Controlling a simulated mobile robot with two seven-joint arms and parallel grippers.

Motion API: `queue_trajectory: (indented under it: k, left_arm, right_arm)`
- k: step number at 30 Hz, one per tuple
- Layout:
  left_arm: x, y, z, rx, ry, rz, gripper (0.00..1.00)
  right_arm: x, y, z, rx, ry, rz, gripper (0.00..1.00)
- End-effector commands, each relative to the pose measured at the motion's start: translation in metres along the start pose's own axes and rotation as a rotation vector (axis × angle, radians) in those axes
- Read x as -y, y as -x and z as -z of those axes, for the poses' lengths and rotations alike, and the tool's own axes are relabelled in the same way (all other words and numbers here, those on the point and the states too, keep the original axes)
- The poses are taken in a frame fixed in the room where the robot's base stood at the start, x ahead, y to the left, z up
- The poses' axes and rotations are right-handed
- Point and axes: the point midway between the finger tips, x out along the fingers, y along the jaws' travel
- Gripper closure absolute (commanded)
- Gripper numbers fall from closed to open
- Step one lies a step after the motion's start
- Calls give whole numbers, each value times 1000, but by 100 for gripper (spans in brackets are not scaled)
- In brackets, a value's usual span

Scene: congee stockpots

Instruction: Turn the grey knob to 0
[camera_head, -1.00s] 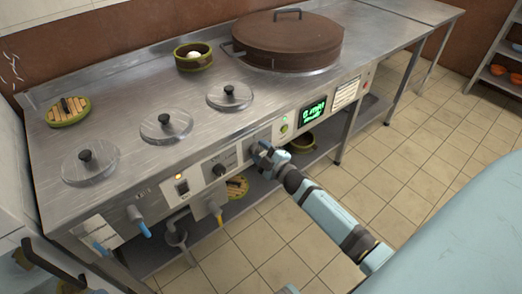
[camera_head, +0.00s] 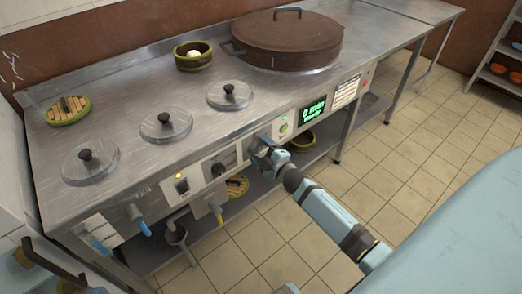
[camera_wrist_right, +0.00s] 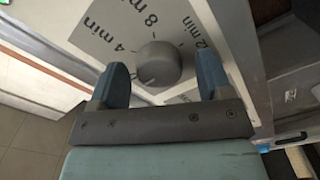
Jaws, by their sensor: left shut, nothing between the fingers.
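The grey knob (camera_wrist_right: 160,64) is round and sits on a grey dial plate (camera_wrist_right: 105,28) marked 4 min, 8 min and 12 min. In the right wrist view it lies between the two fingers of my right gripper (camera_wrist_right: 160,82), which are open with a gap on each side of the knob. I cannot tell exactly where its pointer stands. In the head view my right gripper (camera_head: 264,150) is at the counter's front panel and hides the knob.
The steel counter (camera_head: 120,95) carries several lidded wells, a large brown lidded pot (camera_head: 290,45) and a green-rimmed bowl (camera_head: 193,57). The tiled floor in front looks clear.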

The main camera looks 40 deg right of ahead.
Motion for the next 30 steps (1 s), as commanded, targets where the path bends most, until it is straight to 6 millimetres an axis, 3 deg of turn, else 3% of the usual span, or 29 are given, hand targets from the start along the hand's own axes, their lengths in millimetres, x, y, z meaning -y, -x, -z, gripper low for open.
queue_trajectory:
  k: [8, 17, 24, 30]
  left_arm:
    - [0, 0, 2, 2, -2, 0, 100]
    - [10, 4, -10, 86, -22, 29, 100]
    - [17, 13, -38, 190, -20, 57, 100]
    - [20, 15, -42, 215, -15, 72, 100]
  right_arm:
    - [-1, 6, 0, 1, -1, 0, 28]
    - [-1, 67, 1, 2, -2, 1, 28]
    - [-1, 116, 0, 2, 0, 1, 28]
    - [0, 135, 0, 0, -1, 0, 28]
